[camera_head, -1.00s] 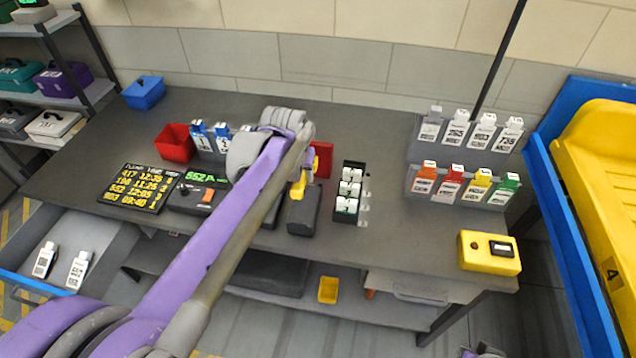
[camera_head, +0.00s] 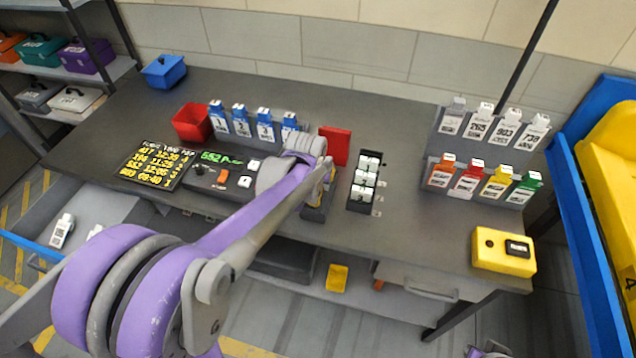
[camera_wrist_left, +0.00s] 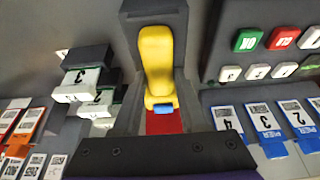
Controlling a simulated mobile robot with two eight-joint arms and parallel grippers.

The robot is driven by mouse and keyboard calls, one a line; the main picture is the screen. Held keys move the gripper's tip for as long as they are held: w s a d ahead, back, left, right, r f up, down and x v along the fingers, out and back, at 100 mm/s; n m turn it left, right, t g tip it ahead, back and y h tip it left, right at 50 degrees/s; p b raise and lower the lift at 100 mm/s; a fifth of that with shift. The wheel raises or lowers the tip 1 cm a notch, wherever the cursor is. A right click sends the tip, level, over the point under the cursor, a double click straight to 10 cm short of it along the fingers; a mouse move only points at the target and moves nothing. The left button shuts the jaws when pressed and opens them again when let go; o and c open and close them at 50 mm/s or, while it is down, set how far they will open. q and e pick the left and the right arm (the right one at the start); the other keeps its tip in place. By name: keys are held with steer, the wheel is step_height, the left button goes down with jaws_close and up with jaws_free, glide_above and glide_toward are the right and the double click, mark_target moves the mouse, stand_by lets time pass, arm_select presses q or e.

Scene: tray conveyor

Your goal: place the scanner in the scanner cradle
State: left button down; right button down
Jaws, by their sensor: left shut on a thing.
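The yellow scanner (camera_wrist_left: 157,62) with a blue tip is between the fingers of my left gripper (camera_wrist_left: 160,108), which is shut on it. In the head view the gripper (camera_head: 322,178) is mostly hidden by my purple arm, and only a bit of the scanner shows. The dark scanner cradle (camera_head: 316,211) is right below it at the bench's front edge. In the wrist view the dark block of the cradle (camera_wrist_left: 153,9) lies at the scanner's far end. I cannot tell whether scanner and cradle touch. My right gripper's fingers are not visible.
A red panel (camera_head: 335,146) stands just behind. A black rack with white blocks (camera_head: 363,184) is close on the right, a button panel (camera_head: 222,177) on the left. Blue-topped tags (camera_head: 240,121) stand behind. A yellow box (camera_head: 504,251) sits at the front right corner.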

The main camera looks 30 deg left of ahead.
arm_select(q)
steer(key=c, duration=0.9)
jaws_free()
steer(key=shift+f, duration=0.2)
steer(key=o, duration=0.5)
steer(key=shift+c, duration=0.2)
steer(key=shift+r, duration=0.1)
steer(key=shift+r, duration=0.15)
steer(key=p+v, duration=0.1)
steer(key=v, duration=1)
steer(key=s+d+f+m, duration=0.1)
steer(key=s+d+f, duration=0.1)
steer(key=s, duration=0.3)
steer(key=s+d+f+m, duration=0.1)
steer(key=s+d+f, duration=0.2)
steer(key=s, duration=0.3)
steer(key=s+d+f+t+h, duration=0.1)
steer(key=s+d+f, duration=0.2)
steer(key=s+d, duration=0.1)
steer(key=shift+s+d+m, duration=0.25)
steer(key=shift+s+m, duration=0.15)
steer(key=shift+s, duration=0.5)
